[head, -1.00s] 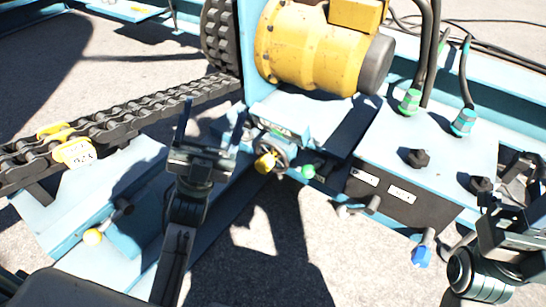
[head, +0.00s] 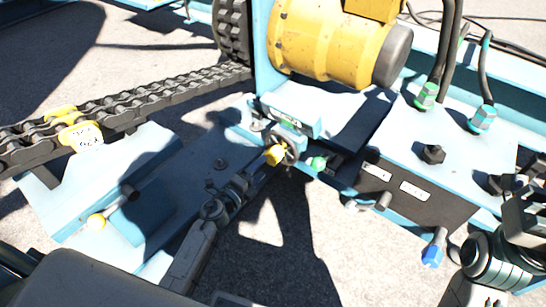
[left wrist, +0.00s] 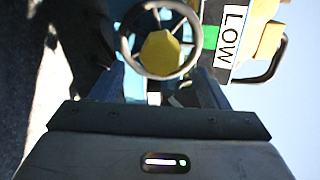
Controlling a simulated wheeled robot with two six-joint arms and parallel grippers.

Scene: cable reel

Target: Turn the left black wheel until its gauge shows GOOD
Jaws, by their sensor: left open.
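The black wheel (head: 292,148) with a yellow hub (head: 276,154) sits below the yellow motor in the head view. In the left wrist view the wheel's ring (left wrist: 125,42) and yellow hub (left wrist: 160,52) show close up, straight ahead. The gauge label (left wrist: 232,32) beside it reads LOW, with a green patch on its edge. My left gripper (head: 258,173) is open just in front of the wheel. In the wrist view its fingers (left wrist: 160,88) stand apart below the hub; I cannot tell whether they touch the wheel. My right gripper (head: 512,186) is at the right edge, partly cut off.
A green knob (head: 318,163) is close to the wheel's right. A blue-tipped handle (head: 432,256) and dark panel (head: 390,190) are farther right. A heavy chain (head: 160,100) with yellow tags runs left. A yellow motor (head: 330,40) stands behind the wheel.

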